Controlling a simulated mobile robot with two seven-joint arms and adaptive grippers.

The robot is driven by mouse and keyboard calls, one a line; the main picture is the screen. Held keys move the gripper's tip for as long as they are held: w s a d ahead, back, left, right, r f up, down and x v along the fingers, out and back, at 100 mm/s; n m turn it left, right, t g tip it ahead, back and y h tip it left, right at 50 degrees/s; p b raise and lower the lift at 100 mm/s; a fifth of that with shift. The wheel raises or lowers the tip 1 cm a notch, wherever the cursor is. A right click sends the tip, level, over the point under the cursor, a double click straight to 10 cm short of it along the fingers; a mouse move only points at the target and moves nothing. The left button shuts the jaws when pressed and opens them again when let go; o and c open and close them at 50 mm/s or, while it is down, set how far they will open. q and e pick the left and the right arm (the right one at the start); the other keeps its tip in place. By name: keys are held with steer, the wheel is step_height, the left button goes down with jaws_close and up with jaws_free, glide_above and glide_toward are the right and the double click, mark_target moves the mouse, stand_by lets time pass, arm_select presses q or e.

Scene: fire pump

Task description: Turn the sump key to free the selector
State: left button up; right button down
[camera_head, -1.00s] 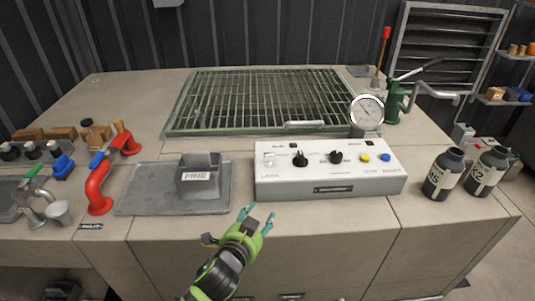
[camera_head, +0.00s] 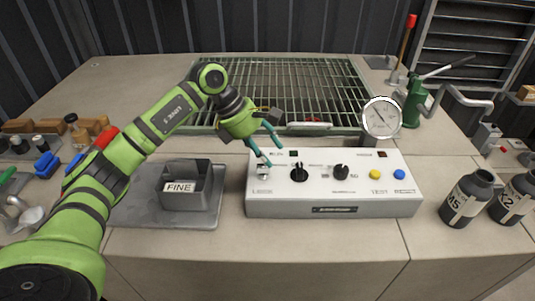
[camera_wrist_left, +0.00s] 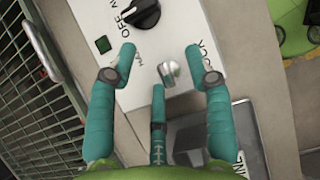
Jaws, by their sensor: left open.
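A white control box (camera_head: 320,212) stands on the bench with a small silver key (camera_head: 263,171) at its left end, partly hidden in the head view by my gripper. My left gripper (camera_head: 273,157) hangs over the left end of the box, fingers pointing down. It is open. In the left wrist view the silver key (camera_wrist_left: 170,73) lies between the spread teal fingers (camera_wrist_left: 161,52), which do not appear to touch it. A black selector knob (camera_head: 299,173) is right of the key; in the wrist view this knob (camera_wrist_left: 142,13) is near the top. My right gripper is not in view.
A second black knob (camera_head: 341,171), a yellow button (camera_head: 375,174) and a blue button (camera_head: 399,174) are further right on the box. A grey FINE bin (camera_head: 194,184) stands close left. A gauge (camera_head: 382,118) and green pump (camera_head: 414,106) are behind, and dark bottles (camera_head: 466,197) at right.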

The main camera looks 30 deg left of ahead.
mark_target(262, 164)
arm_select(q)
steer(key=a+y, duration=0.1)
steer(key=a, duration=0.3)
steer(key=shift+s+f+g+y, duration=0.1)
steer(key=shift+g+y, duration=0.2)
steer(key=shift+y, duration=0.1)
steer(key=p+x, duration=0.1)
steer(key=x, duration=0.3)
steer(key=shift+d+f+p, duration=0.25)
steer(key=shift+f+p, duration=0.05)
steer(key=shift+p, duration=0.1)
steer(key=shift+d+f, duration=0.2)
steer(key=shift+f, duration=0.45)
jaws_close()
